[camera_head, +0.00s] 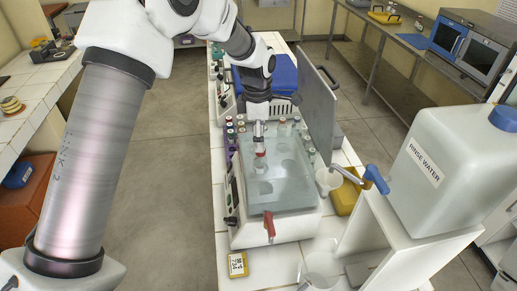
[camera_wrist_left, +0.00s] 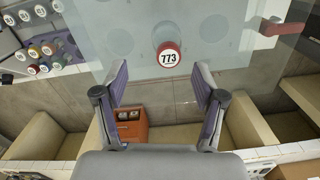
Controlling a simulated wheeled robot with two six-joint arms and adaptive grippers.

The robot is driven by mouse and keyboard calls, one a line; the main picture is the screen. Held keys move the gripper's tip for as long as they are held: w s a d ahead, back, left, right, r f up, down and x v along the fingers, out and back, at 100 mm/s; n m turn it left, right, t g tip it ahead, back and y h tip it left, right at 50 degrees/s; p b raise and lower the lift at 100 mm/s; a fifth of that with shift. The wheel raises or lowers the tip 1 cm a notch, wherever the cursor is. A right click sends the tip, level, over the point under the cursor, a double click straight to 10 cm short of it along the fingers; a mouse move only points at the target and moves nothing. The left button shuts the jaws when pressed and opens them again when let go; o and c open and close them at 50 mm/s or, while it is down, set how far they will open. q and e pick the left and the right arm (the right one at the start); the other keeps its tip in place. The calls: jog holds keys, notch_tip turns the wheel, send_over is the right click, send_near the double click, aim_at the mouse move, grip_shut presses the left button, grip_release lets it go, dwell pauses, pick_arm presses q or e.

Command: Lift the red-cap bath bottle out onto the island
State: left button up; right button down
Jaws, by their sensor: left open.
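The red-cap bottle (camera_head: 261,162) stands in the water bath (camera_head: 290,195), seen in the head view at one of the round places under the bath's glassy surface. Its red cap with a white 773 label (camera_wrist_left: 169,55) shows from above in the left wrist view. My left gripper (camera_head: 259,143) is right above the bottle. In the left wrist view my left gripper (camera_wrist_left: 160,76) is open and empty, with the cap just beyond the fingertips, roughly centred between them. Whether the fingers touch the cap cannot be told. My right gripper is not in view. The tiled island (camera_head: 285,262) carries the bath.
The bath's raised lid (camera_head: 319,105) stands upright on its right. Coloured-cap vials (camera_wrist_left: 42,52) line the left side. A red tap (camera_head: 269,226) juts from the front. A rinse water tank (camera_head: 435,185) stands at right. Front tiles hold a yellow label block (camera_head: 237,264) and glass beaker (camera_head: 320,268).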

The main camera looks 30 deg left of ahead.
aim_at(261, 158)
pick_arm(q)
jog(key=shift+s+a+f, duration=0.2)
jog(key=shift+s+f, duration=0.05)
jog(key=shift+s, duration=0.1)
jog(key=shift+y, duration=0.3)
jog(key=f+p, duration=0.1)
jog(key=d+f+p, duration=0.1)
jog(key=f, duration=0.1)
jog(key=d+f+p, duration=0.1)
jog(key=p, duration=0.1)
jog(key=shift+f, duration=0.2)
jog(key=f, duration=0.1)
jog(key=a+f, duration=0.1)
jog(key=shift+f, duration=0.3)
jog(key=shift+a, duration=0.1)
jog(key=shift+d, duration=0.4)
jog(key=c, duration=1.3)
jog(key=shift+o, duration=0.2)
jog(key=shift+a, duration=0.15)
